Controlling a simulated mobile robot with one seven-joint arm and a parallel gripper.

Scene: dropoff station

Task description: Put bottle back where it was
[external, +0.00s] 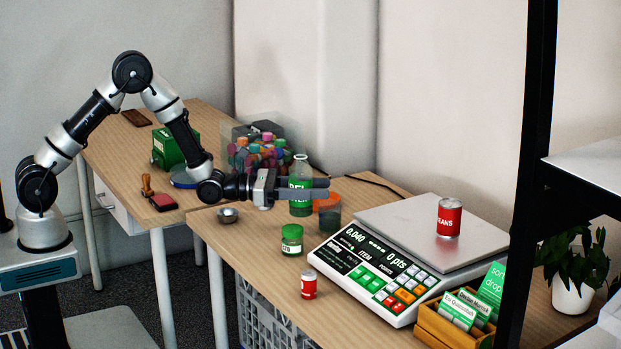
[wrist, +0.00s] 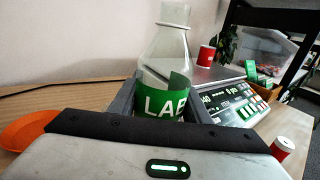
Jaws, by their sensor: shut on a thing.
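Whether the bottle's base touches the table is hard to tell.
A scale (external: 408,232) with a red can (external: 449,217) on its plate stands to the right. A clear bin of colourful caps (external: 262,152) stands behind.

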